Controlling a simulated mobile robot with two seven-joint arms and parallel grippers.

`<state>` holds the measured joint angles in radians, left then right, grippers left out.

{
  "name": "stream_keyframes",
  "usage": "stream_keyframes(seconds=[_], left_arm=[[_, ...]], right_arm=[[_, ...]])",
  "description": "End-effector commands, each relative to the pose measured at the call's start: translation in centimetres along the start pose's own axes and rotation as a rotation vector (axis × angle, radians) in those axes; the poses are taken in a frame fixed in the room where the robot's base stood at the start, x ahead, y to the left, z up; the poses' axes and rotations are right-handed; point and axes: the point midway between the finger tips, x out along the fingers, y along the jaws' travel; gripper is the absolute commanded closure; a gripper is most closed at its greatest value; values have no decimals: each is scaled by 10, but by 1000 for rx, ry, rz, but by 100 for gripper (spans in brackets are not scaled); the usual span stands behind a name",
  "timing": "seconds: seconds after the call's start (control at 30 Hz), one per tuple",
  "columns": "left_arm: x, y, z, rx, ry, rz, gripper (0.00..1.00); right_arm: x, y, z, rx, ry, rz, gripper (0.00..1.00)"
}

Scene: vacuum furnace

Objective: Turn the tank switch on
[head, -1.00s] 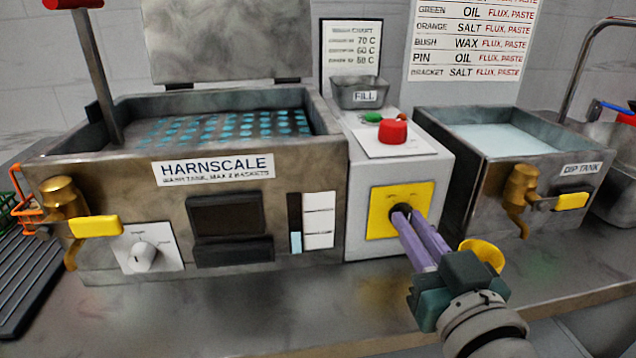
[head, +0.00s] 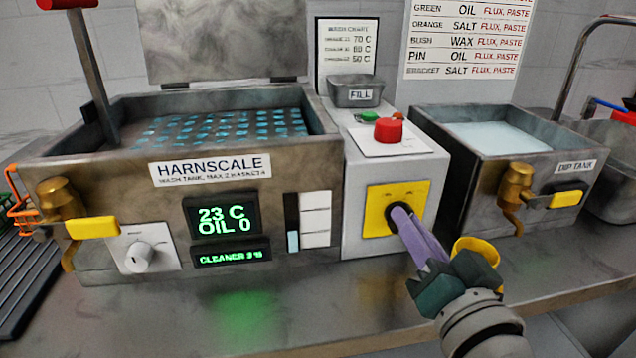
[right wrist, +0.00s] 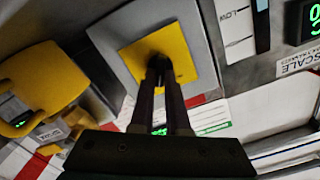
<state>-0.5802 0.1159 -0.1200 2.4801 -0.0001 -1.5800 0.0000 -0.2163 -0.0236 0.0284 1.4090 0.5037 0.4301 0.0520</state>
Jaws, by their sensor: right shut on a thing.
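The tank switch is a dark knob (head: 391,211) on a yellow plate (head: 377,223), on the front of the grey box between the two tanks. My right gripper (head: 402,215) is shut on the knob, its purple fingers reaching it from the lower right. In the right wrist view the fingers (right wrist: 162,75) close on the knob in front of the yellow plate (right wrist: 140,52). The fingers hide most of the knob. The wash tank's display (head: 224,218) is lit and reads 23 C, OIL 0; the lower one (head: 231,254) reads CLEANER with a blurred percentage. My left gripper is not in view.
A red button (head: 388,130) and a green button (head: 370,116) sit on top of the grey box. The dip tank (head: 499,183) stands to the right with a brass, yellow-handled valve (head: 517,185). Another such valve (head: 62,205) and a white dial (head: 139,256) are at the wash tank's left.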

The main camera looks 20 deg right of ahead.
Motion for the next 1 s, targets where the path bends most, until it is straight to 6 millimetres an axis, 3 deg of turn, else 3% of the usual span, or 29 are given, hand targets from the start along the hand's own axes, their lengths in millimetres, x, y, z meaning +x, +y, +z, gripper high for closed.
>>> stream_keyframes(seconds=[0.37, 0.4, 0.63, 0.87, 1.0], left_arm=[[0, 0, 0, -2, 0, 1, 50], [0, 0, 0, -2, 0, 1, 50], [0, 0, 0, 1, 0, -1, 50], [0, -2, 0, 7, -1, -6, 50], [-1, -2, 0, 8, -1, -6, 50]], right_arm=[[0, 0, -1, 8, 3, 0, 100], [0, 0, -1, 8, 2, 0, 82], [0, 0, 0, 6, 1, 0, 56], [0, 0, 0, 5, 0, 0, 56], [-11, 0, 0, 5, -2, 1, 56]])
